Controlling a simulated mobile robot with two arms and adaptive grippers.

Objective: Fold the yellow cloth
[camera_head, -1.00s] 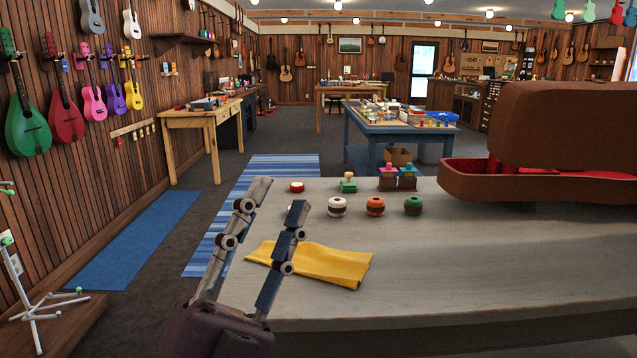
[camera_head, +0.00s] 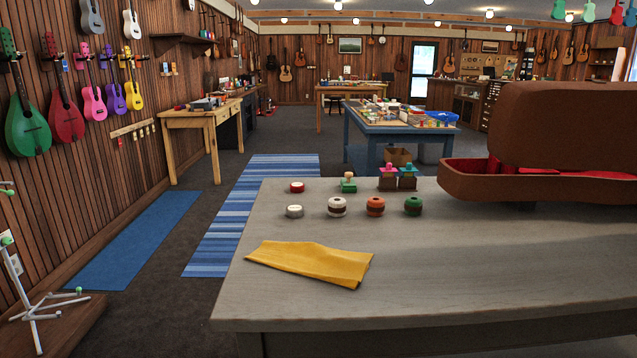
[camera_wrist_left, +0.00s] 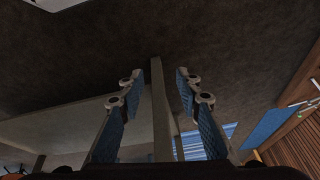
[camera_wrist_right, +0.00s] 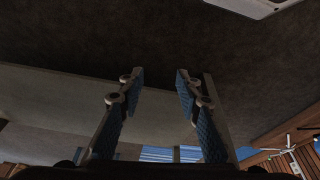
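The yellow cloth (camera_head: 312,264) lies on the grey worktable near its left front corner, in the head view. It forms a narrow, slanted strip with a slightly raised crease along its far edge. Whether it has one or more layers is hard to tell. No gripper touches it. My left gripper (camera_wrist_left: 159,75) is open and empty in the left wrist view, with a table leg behind it. My right gripper (camera_wrist_right: 160,75) is open and empty in the right wrist view. Neither gripper shows in the head view, and neither wrist view shows the cloth.
The worktable (camera_head: 450,285) is bare around the cloth. Behind it stand a white-and-silver tin (camera_head: 294,211), a red tin (camera_head: 297,187), a green stamp-like item (camera_head: 348,185) and several small round containers. An open brown instrument case (camera_head: 470,180) sits at the right.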

